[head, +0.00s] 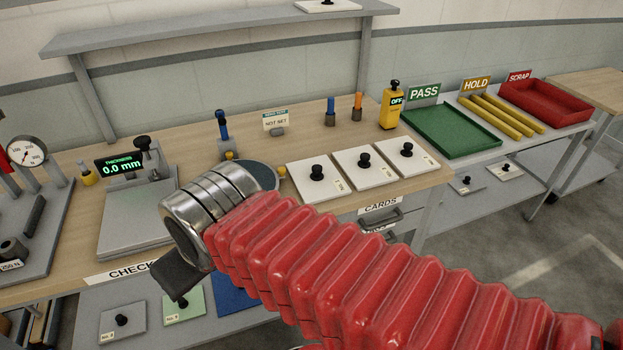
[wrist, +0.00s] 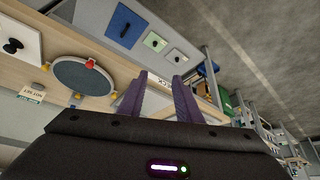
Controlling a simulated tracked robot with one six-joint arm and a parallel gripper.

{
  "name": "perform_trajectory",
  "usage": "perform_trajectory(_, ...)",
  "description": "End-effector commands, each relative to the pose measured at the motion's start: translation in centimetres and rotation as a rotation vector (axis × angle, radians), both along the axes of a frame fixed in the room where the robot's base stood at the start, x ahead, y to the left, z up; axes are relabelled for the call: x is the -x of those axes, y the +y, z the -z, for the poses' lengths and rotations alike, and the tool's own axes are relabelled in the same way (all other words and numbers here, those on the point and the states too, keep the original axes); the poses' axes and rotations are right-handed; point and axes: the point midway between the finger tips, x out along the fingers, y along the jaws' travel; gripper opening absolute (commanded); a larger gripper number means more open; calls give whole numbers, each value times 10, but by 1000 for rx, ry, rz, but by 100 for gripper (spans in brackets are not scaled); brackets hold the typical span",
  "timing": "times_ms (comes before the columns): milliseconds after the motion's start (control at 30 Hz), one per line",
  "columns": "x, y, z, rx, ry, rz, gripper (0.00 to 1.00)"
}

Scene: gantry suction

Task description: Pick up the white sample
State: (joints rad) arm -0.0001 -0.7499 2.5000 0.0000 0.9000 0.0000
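Three white sample plates with black knobs stand in a row on the bench in the head view: a left one (head: 300,184), a middle one (head: 358,178) and a right one (head: 418,160). Each has a small tag. Part of a white plate (wrist: 28,37) shows at the left edge of the wrist view. My gripper (wrist: 160,80) is open, with its two purple fingers apart and nothing between them. In the head view my red sleeved arm hides most of it, and it hangs by the bench's front edge, left of the white plates.
A grey disc (head: 262,174) sits left of the plates, beside the thickness gauge (head: 118,163). Green (head: 200,302), blue (head: 232,300) and grey (head: 122,338) plates lie on the lower shelf. A green PASS tray (head: 450,150) and red SCRAP tray (head: 545,92) stand at right.

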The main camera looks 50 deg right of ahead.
Motion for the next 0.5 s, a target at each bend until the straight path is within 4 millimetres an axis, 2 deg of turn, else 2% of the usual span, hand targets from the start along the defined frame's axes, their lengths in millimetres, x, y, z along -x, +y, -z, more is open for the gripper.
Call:
perform_trajectory(200,0,0,0,0,0,0,31)
perform_trajectory(367,-3,-4,0,5,-4,10,42)
perform_trajectory(500,-18,-21,3,29,-30,54,48)
